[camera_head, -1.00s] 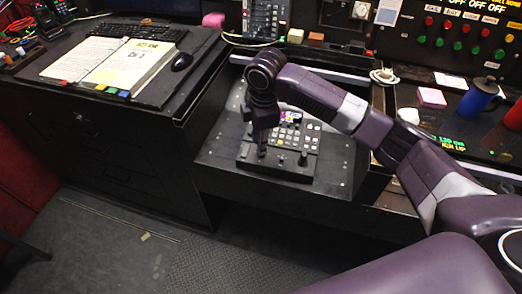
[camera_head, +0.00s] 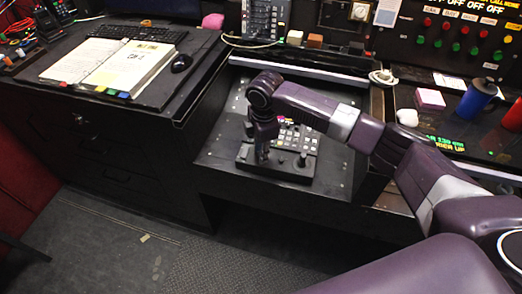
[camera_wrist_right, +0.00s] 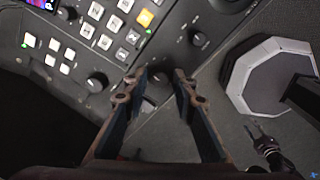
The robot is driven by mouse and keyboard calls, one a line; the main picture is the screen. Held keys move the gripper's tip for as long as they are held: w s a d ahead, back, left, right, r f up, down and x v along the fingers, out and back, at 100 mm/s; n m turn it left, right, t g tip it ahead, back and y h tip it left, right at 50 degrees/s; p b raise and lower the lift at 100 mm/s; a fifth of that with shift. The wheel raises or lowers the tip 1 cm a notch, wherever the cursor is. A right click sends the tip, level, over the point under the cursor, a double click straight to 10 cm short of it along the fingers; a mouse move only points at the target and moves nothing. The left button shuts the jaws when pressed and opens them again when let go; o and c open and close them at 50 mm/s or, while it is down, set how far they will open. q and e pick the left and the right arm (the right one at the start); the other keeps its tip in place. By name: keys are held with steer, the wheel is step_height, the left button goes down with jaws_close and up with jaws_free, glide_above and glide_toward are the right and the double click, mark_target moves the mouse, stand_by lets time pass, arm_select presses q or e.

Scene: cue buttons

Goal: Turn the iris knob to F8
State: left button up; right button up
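The dark control panel (camera_head: 300,176) lies on the desk in the head view, with lit keys and small knobs. My right gripper (camera_head: 262,158) points down over its front left part. In the right wrist view my right gripper (camera_wrist_right: 160,76) is open, its two fingers spread on either side of a small black knob (camera_wrist_right: 158,88). Dark gaps show between the fingers and the knob; I cannot tell whether they touch it. Labels are unreadable. My left gripper is not in view.
A large octagonal control base (camera_wrist_right: 268,75) stands right of the fingers in the right wrist view. An open binder (camera_head: 128,66) lies at the left.

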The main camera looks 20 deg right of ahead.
jaws_close()
steer(key=shift+r+m+p, duration=0.15)
steer(key=shift+m+p, duration=0.15)
steer(key=shift+p, duration=0.35)
steer(key=m+p, duration=0.3)
steer(key=p, duration=0.3)
steer(key=shift+a+r+m, duration=0.1)
steer(key=shift+m, duration=0.3)
steer(key=shift+f+m+p, duration=0.25)
steer(key=shift+m+p, duration=0.95)
steer(key=shift+p, duration=0.1)
jaws_free()
